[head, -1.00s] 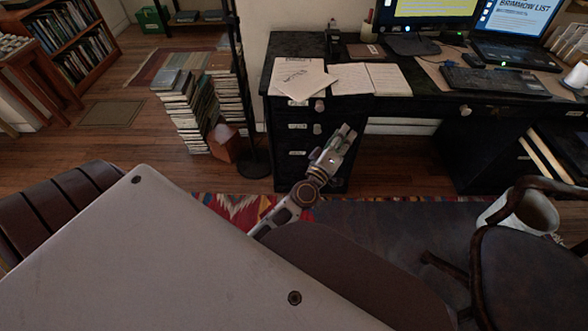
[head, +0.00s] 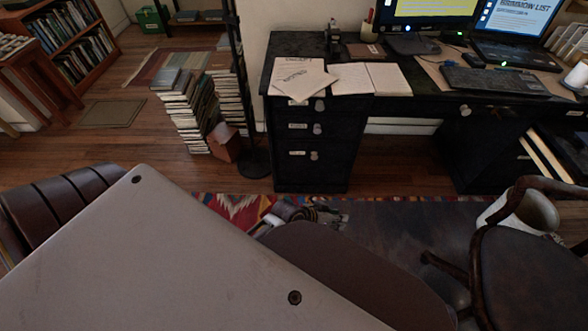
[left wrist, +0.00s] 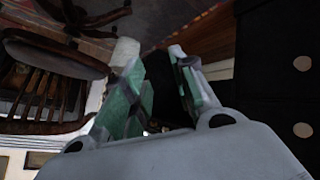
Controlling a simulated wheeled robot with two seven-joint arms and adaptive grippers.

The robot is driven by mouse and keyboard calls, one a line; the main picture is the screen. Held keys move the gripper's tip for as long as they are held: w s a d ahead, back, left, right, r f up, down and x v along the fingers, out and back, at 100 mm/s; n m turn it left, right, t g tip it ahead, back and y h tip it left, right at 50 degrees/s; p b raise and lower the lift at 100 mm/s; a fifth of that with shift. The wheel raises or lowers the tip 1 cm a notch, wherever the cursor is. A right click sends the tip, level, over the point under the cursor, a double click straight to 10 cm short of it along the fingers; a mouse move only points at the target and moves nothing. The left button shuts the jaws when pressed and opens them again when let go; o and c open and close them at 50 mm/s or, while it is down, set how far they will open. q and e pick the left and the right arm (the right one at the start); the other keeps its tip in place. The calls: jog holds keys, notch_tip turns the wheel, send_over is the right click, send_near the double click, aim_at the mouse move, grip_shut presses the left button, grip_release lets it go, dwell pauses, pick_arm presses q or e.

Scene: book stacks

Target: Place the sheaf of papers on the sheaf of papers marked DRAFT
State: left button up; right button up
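Two sheaves of papers lie at the left end of the black desk in the head view. The upper sheaf (head: 303,79) is turned at an angle and overlaps the sheaf marked DRAFT (head: 291,64), whose top edge with lettering shows behind it. My left gripper (head: 330,215) is low above the rug, below and in front of the desk drawers, well apart from the papers. In the left wrist view its two green-padded fingers (left wrist: 165,95) are spread with nothing between them. My right gripper is not in view.
An open notebook (head: 370,79) lies right beside the sheaves. A laptop (head: 515,50) and keyboard (head: 500,80) stand further right on the desk. A dark chair (head: 530,265) and a white waste bin (head: 520,212) stand at right. Book stacks (head: 190,110) stand left of the desk.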

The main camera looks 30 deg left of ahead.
pick_arm(q)
jog(key=s+a+f+m+g+y, duration=0.1)
jog(key=s+a+f+g+y, duration=0.3)
jog(key=s, duration=0.8)
jog(key=a+f+g, duration=0.2)
jog(key=a+f, duration=0.2)
jog(key=shift+s+a+f+m+y, duration=0.2)
jog(key=shift+s+m+y, duration=0.1)
jog(key=shift+s, duration=0.1)
